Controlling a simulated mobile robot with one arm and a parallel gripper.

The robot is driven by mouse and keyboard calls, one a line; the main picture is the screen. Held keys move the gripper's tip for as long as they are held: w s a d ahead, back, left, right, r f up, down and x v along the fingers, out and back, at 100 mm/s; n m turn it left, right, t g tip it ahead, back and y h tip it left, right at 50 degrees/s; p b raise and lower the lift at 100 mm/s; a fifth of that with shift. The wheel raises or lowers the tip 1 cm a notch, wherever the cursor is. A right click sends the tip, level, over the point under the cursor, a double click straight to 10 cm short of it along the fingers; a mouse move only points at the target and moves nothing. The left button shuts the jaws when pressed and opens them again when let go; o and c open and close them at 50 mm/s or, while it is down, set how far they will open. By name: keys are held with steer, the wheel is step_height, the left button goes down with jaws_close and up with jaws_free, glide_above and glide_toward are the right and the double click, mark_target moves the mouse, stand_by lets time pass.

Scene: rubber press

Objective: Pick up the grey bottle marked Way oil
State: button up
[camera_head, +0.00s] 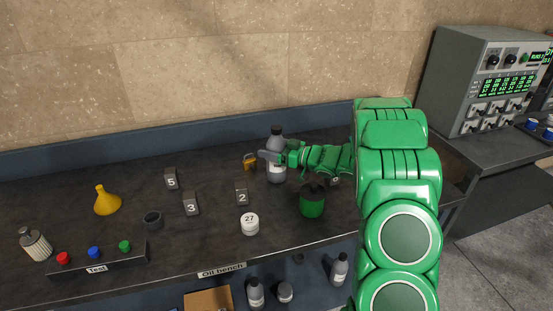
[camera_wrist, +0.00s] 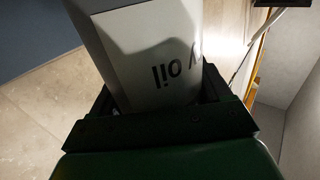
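The grey bottle (camera_head: 277,170) with a dark cap and a white label stands upright at the back of the bench, in the middle of the head view. In the wrist view the bottle (camera_wrist: 150,60) fills the space between my fingers; its label reads upside down, ending in "y oil". My gripper (camera_head: 271,157) reaches it from the right, with fingers around its body. In the wrist view my gripper (camera_wrist: 155,95) has a finger close against each side of the bottle. I cannot tell whether its base touches the bench.
A brass padlock (camera_head: 250,162) sits just left of the bottle, and a green can (camera_head: 312,201) in front right. More bottles (camera_head: 340,269) are below the bench top.

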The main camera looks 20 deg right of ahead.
steer(key=c, duration=0.9)
steer(key=shift+c, duration=0.2)
steer(key=shift+r, duration=0.15)
